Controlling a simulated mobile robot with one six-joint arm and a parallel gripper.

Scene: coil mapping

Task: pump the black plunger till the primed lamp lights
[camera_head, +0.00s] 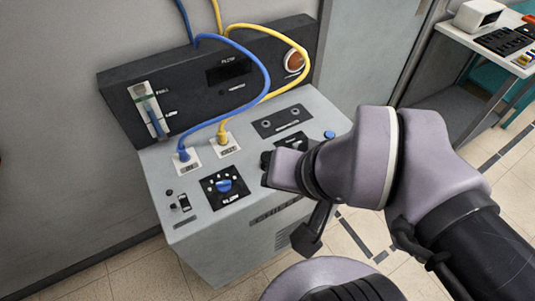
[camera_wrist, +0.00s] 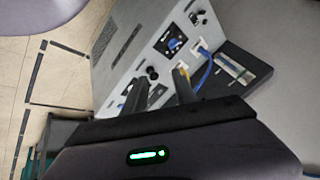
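My gripper (camera_wrist: 160,74) is open in the wrist view, with its two dark fingers apart. A dark round knob (camera_wrist: 152,72), which looks like the black plunger, shows between the fingertips on the grey console top. I cannot tell whether the fingers touch it. I cannot pick out a lit primed lamp in either view.
The console top carries a blue dial (camera_head: 224,185), a blue button (camera_head: 329,134) and plugged blue (camera_head: 183,154) and yellow (camera_head: 222,136) cables. Its black back panel (camera_head: 190,82) has a gauge with a blue lever (camera_head: 153,118) and an orange round part (camera_head: 294,61). A side table (camera_head: 470,40) stands right.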

